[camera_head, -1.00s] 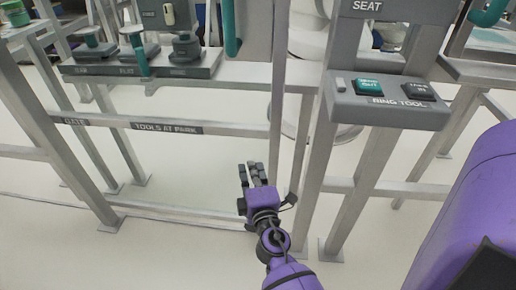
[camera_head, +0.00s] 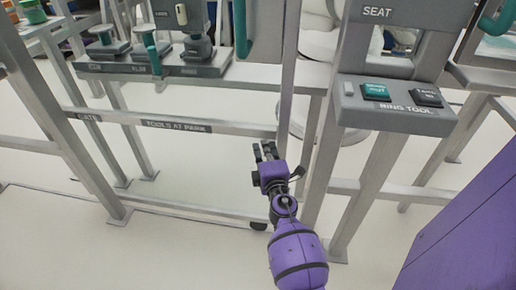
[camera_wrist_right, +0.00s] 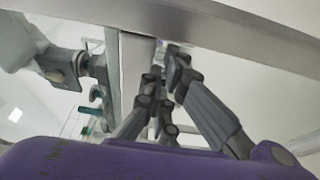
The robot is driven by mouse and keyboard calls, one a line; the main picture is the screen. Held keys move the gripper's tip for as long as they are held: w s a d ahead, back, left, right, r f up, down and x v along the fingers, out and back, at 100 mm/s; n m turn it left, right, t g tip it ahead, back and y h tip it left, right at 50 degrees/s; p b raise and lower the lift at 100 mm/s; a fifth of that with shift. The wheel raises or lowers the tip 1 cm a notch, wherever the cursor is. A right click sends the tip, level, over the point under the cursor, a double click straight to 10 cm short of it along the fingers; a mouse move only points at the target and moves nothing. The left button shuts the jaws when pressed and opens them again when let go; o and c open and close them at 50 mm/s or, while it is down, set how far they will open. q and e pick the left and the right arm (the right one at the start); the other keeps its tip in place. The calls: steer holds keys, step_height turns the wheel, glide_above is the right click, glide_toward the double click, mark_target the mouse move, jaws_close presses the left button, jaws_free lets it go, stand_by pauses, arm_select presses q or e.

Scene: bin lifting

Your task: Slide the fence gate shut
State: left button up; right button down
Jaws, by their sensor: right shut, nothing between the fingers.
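The fence gate is a grey metal frame. Its rail (camera_head: 235,128) carries the labels "GATE" and "TOOLS AT PARK", and its upright (camera_head: 287,85) stands left of the fixed fence post (camera_head: 322,150), with a narrow gap between them. A teal handle (camera_head: 241,30) is at the top beside the upright. My right gripper (camera_head: 265,150) is shut and empty, low in front of the gate near the foot of that upright. In the right wrist view its fingers (camera_wrist_right: 168,62) are close to grey metal bars; contact cannot be told. My left gripper is out of view.
A "RING TOOL" button box (camera_head: 395,104) sits on the fence right of the gate, under a "SEAT" panel (camera_head: 400,14). A tool tray (camera_head: 150,68) is at the upper left. The floor (camera_head: 195,255) in front is clear.

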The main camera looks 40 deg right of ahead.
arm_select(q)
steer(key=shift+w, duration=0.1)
arm_select(e)
steer(key=shift+s+d, duration=0.15)
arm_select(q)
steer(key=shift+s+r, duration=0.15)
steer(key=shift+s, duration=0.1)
arm_select(e)
steer(key=s+d, duration=0.7)
steer(key=shift+w+a, duration=0.15)
steer(key=shift+w, duration=0.05)
